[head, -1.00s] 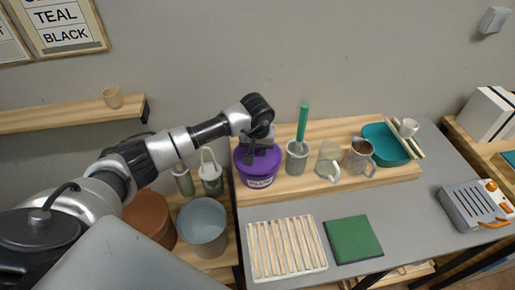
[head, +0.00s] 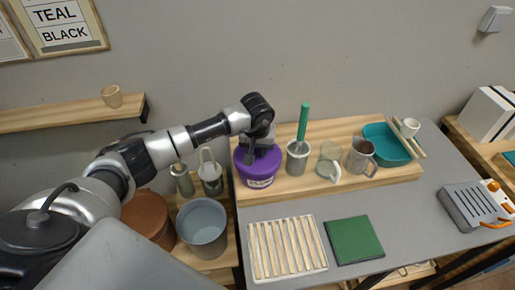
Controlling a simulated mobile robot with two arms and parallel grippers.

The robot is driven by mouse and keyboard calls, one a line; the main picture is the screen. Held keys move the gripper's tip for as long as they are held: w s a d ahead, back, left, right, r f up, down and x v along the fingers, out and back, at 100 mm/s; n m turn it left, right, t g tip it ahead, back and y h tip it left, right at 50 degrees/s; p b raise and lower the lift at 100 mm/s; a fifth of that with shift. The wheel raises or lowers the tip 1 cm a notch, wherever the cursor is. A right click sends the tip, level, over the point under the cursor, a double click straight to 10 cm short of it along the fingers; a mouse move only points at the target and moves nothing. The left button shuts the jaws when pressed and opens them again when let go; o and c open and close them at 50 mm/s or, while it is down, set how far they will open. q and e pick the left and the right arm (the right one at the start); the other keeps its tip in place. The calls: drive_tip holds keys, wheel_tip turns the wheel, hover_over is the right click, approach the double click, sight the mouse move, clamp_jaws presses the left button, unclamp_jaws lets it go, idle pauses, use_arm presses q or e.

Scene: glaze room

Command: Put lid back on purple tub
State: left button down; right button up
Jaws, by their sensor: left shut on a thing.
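The purple tub (head: 259,181) stands upright on the wooden board at the back left of the grey table, with a pale label on its front. The purple lid (head: 268,160) is on top of the tub, and its rim looks level with it. My left gripper (head: 262,157) points down at the lid from above, shut on its top; the gripper hides the middle of the lid. I cannot tell whether the lid is fully seated all round. My right gripper is not in view.
Right of the tub stand a cup with a green-handled tool (head: 298,158), a glass mug (head: 328,162), a grey jug (head: 361,157) and a teal bowl (head: 388,145). In front lie a slatted rack (head: 286,249) and a green mat (head: 354,240). A grey bucket (head: 203,226) stands left.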

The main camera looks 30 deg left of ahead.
use_arm(q)
drive_tip(key=shift+b, duration=0.3)
idle(0.4)
drive_tip(key=c, duration=0.8)
unclamp_jaws()
drive_tip(key=shift+o, duration=0.3)
drive_tip(key=o, duration=0.4)
drive_tip(key=shift+r, duration=0.1)
drive_tip(key=shift+r+p, duration=1.65)
drive_tip(key=shift+r, duration=1.75)
